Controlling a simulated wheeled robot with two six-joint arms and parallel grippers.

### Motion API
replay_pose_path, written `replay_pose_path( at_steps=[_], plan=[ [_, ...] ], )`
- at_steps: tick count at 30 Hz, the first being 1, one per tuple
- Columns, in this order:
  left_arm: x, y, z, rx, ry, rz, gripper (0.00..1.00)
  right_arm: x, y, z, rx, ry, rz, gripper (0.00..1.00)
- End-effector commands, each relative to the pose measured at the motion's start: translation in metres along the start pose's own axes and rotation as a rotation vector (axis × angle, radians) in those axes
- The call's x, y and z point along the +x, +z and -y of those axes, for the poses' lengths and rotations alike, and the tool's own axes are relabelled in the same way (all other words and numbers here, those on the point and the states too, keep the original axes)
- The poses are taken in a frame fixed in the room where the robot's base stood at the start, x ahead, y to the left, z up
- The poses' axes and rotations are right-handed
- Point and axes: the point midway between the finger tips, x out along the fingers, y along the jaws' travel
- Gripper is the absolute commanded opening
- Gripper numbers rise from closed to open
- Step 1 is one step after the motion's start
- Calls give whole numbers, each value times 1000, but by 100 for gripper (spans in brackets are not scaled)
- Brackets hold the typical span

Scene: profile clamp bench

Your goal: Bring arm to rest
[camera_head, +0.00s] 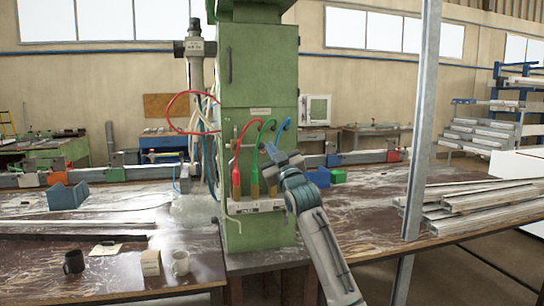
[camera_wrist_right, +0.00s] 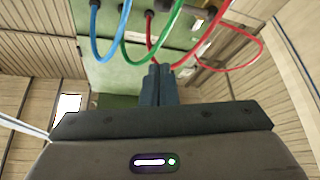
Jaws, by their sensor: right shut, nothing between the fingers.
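My right arm (camera_head: 320,240) reaches up from the lower right in the head view. Its gripper (camera_head: 272,153) is in front of the green machine column (camera_head: 258,75), close to the coloured hoses. In the right wrist view the two dark fingers (camera_wrist_right: 157,78) are together, with nothing between them. A red hose (camera_head: 240,140), a green hose (camera_head: 260,135) and a blue hose (camera_head: 284,126) hang on the column. The wrist view also shows the blue hose (camera_wrist_right: 93,35), green hose (camera_wrist_right: 172,35) and red hose (camera_wrist_right: 212,30) beyond the fingers. My left gripper is not in view.
A bench (camera_head: 120,270) at left carries a black mug (camera_head: 73,262), a light mug (camera_head: 181,263), a small box (camera_head: 150,262) and a blue block (camera_head: 67,196). Metal profiles (camera_head: 490,200) lie on the right bench. A grey upright post (camera_head: 419,130) stands right of my arm.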

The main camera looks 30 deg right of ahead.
Motion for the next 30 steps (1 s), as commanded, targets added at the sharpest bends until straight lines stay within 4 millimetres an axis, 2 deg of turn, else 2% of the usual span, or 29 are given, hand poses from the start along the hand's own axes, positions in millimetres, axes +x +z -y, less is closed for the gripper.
replay_pose_path(
  at_steps=[17, 20, 23, 26, 30],
  plan=[
    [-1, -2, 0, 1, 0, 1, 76, -3, 0, 1, 0, 0, 1, 0],
    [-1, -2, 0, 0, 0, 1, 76, -3, 5, 3, 2, -3, 8, 0],
    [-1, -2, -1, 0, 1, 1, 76, -8, 30, 15, 9, -17, 50, 0],
    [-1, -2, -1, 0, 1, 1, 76, -19, 82, 38, 23, -45, 133, 0],
    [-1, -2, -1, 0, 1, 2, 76, -54, 174, 81, 46, -94, 287, 0]
  ],
)
